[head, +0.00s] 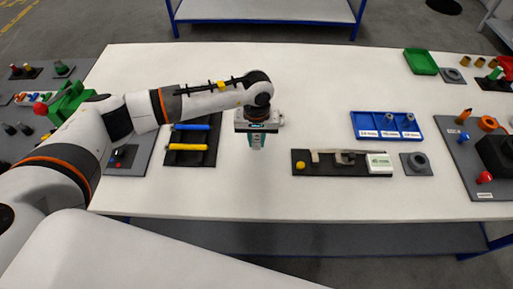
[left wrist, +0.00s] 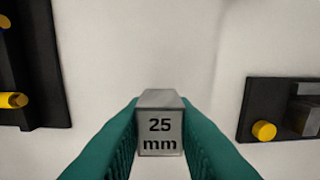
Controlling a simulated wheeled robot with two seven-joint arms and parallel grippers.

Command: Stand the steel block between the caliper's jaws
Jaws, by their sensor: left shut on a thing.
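My left gripper (head: 257,141) points down above the white table, left of the caliper. In the left wrist view its green fingers (left wrist: 160,150) are shut on the steel block (left wrist: 160,122), a grey block marked "25 mm". In the head view the fingers mostly hide the block. The caliper (head: 338,157) lies on a black base (head: 315,172) with a yellow knob (head: 300,165) at its left and a white label box (head: 379,163) at its right. A corner of this base also shows at the right of the left wrist view. My right gripper is not in view.
A blue tray (head: 365,134) with compartments and a few grey blocks stands behind the caliper. A grey ring on a dark plate (head: 416,164) sits to its right. A black tray with blue and yellow handles (head: 189,160) lies left of my gripper. The table between is clear.

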